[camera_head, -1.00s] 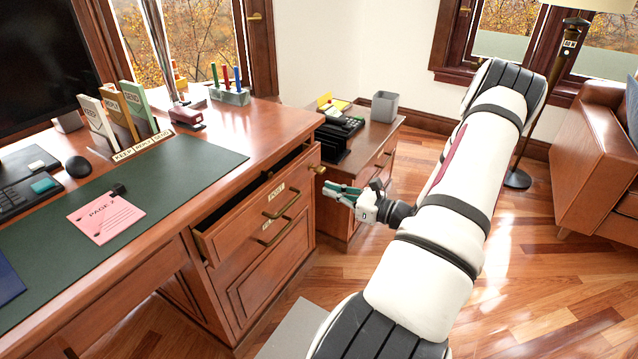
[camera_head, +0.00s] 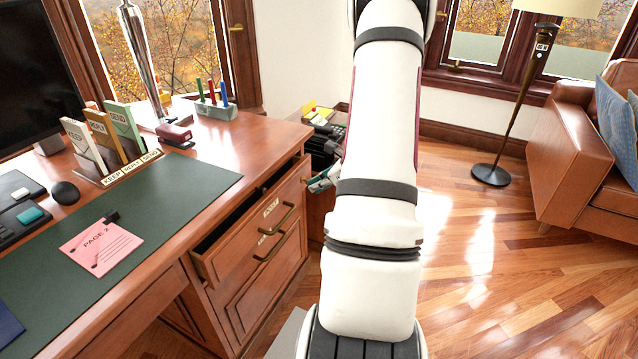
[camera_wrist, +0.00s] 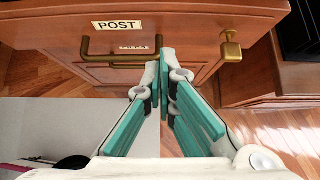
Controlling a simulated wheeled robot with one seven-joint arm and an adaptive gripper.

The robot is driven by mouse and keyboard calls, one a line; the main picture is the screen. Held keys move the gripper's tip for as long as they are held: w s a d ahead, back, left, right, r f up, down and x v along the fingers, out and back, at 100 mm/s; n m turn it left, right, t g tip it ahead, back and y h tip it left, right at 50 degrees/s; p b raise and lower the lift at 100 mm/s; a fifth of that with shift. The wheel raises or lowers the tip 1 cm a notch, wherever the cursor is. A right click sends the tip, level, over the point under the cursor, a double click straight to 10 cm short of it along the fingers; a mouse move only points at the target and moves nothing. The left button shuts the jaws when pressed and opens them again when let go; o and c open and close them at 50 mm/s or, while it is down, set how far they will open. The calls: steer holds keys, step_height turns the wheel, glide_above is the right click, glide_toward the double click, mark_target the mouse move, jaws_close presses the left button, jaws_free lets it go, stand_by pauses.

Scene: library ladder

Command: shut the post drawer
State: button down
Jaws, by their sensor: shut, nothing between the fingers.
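The post drawer (camera_head: 236,243) in the wooden desk stands partly open, with a dark gap behind its front panel. Its white POST label (camera_wrist: 117,25) and brass bar handle (camera_wrist: 88,52) show in the wrist view. My gripper (camera_wrist: 163,72) is shut and empty, its green fingers together. In the wrist view its tips appear beside the handle's right end, close to the drawer front; I cannot tell whether they touch. In the head view my arm hides most of the gripper; part of it shows by the drawer's right end.
Another drawer with a brass handle lies below the post drawer. A brass knob (camera_wrist: 230,46) shows right of it. A low cabinet with a black device (camera_head: 325,140) stands behind my arm.

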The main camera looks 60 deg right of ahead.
mark_target(277, 183)
steer(key=shift+w+a+f+b, duration=0.1)
steer(key=shift+w+f+b, duration=0.2)
steer(key=shift+w+f, duration=0.7)
steer(key=shift+w+a+f+b, duration=0.1)
steer(key=shift+w+f+b, duration=0.15)
steer(key=shift+w, duration=1.45)
steer(key=shift+w+a+f+b, duration=0.1)
steer(key=shift+w+f+b, duration=0.2)
steer(key=shift+w+f, duration=0.7)
steer(key=shift+w+r, duration=0.35)
steer(key=w, duration=0.4)
steer(key=shift+w+a+b, duration=0.2)
steer(key=shift+a+b, duration=0.05)
steer(key=shift+b, duration=0.1)
steer(key=shift+w, duration=0.35)
